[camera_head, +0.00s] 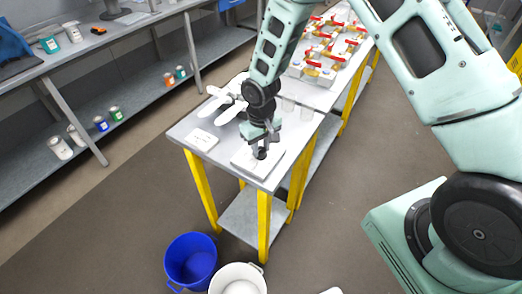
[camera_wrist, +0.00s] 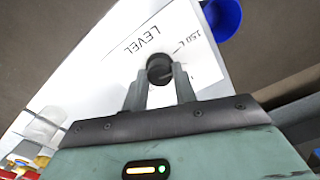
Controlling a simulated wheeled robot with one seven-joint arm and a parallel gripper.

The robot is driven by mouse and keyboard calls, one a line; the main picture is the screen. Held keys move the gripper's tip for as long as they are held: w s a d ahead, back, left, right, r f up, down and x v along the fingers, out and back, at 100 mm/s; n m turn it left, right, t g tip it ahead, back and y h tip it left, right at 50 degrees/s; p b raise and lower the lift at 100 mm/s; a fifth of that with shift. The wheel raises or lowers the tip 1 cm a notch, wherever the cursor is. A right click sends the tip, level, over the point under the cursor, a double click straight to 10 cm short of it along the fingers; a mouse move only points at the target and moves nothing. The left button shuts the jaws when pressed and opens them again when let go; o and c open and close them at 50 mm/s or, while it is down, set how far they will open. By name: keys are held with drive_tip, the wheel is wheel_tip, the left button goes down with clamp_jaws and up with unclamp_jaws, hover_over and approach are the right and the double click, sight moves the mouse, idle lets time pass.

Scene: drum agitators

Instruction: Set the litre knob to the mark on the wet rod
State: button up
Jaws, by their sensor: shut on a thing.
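The litre knob (camera_wrist: 160,69) is a small dark round knob on a white panel (camera_wrist: 128,60) marked "LEVEL" and, at the right, "150 L". In the head view the knob (camera_head: 260,153) sits on the white panel (camera_head: 245,163) at the table's near corner. My gripper (camera_wrist: 160,82) is shut on the knob, one finger on each side of it. It also shows in the head view (camera_head: 261,146), pointing down at the panel. A light line shows on the knob, but its exact setting is hard to read. I cannot make out a wet rod in either view.
The grey table (camera_head: 180,131) has yellow legs. A white bladed agitator (camera_head: 222,105) and a white card (camera_head: 201,139) lie left of my gripper. Clear cups (camera_head: 306,114) and red-handled valves (camera_head: 325,50) stand behind. A blue bucket (camera_head: 190,260) and a white bucket (camera_head: 238,280) stand on the floor.

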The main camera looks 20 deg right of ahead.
sight(261, 149)
drive_tip(key=m+b, duration=0.2)
drive_tip(key=m, duration=0.3)
drive_tip(key=shift+m+b, duration=0.3)
drive_tip(key=shift+b, duration=0.05)
drive_tip(key=m, duration=0.5)
drive_tip(key=shift+m+b, duration=0.3)
drive_tip(key=shift+b, duration=0.1)
drive_tip(key=o, duration=1)
drive_tip(key=shift+c, duration=0.2)
drive_tip(key=shift+r, duration=0.1)
wheel_tip(261, 149, up, 17)
drive_tip(key=b, duration=0.3)
drive_tip(key=shift+r, duration=0.15)
